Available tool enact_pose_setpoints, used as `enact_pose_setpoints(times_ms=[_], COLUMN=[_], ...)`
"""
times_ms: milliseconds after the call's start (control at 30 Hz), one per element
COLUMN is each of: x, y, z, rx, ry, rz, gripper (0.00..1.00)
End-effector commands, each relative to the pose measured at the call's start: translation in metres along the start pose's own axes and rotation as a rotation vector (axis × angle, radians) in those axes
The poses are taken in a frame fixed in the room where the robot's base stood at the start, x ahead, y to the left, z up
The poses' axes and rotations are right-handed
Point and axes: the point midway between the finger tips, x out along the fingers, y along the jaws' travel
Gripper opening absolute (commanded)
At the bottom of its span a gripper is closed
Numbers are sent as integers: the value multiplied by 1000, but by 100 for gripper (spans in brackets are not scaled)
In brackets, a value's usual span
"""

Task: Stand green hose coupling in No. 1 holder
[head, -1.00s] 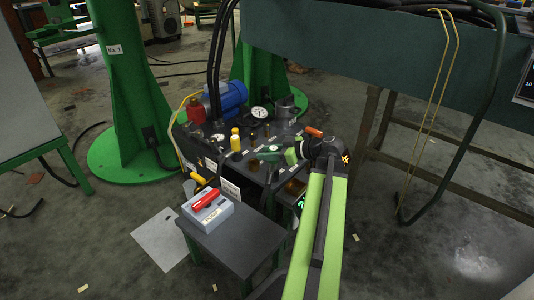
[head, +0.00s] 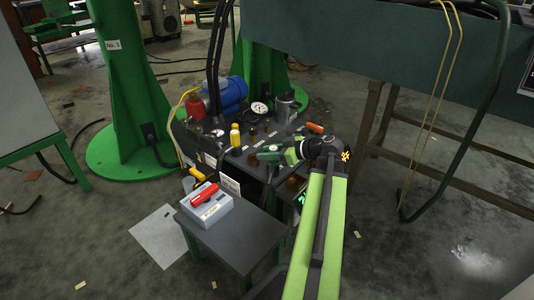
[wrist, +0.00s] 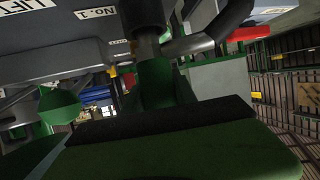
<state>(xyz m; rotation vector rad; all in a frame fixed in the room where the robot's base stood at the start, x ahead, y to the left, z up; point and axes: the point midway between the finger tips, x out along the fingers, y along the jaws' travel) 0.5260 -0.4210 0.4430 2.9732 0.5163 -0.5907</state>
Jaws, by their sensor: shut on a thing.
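My gripper (head: 269,153) is at the end of my light green arm, over the near right part of the dark bench top (head: 226,161). In the wrist view a dark green piece with a metal stem above it, which looks like the green hose coupling (wrist: 155,82), stands just beyond a black bar. My gripper is shut on it; the jaw contact is partly hidden. Small round brass-coloured fittings or holders (head: 252,130) with white labels stand on the bench.
A yellow-topped bottle (head: 235,135), a blue motor (head: 231,93), a pressure gauge (head: 259,108) and a red part (head: 195,107) crowd the bench. A grey box with a red handle (head: 207,205) stands on a low table (head: 235,238) in front. A green post (head: 125,90) labelled No. 1 stands behind.

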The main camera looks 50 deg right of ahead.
Motion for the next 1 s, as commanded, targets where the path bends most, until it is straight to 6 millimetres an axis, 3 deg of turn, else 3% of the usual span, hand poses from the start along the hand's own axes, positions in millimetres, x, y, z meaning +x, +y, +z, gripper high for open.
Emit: enact_pose_setpoints(times_ms=[467,500,667,1000], x=[5,5,4,3], y=[0,0,0,0], z=[12,12,11,11], rx=[0,0,0,0], ry=[1,1,1,-1], rz=[0,0,0,0], gripper=[0,34,55,59])
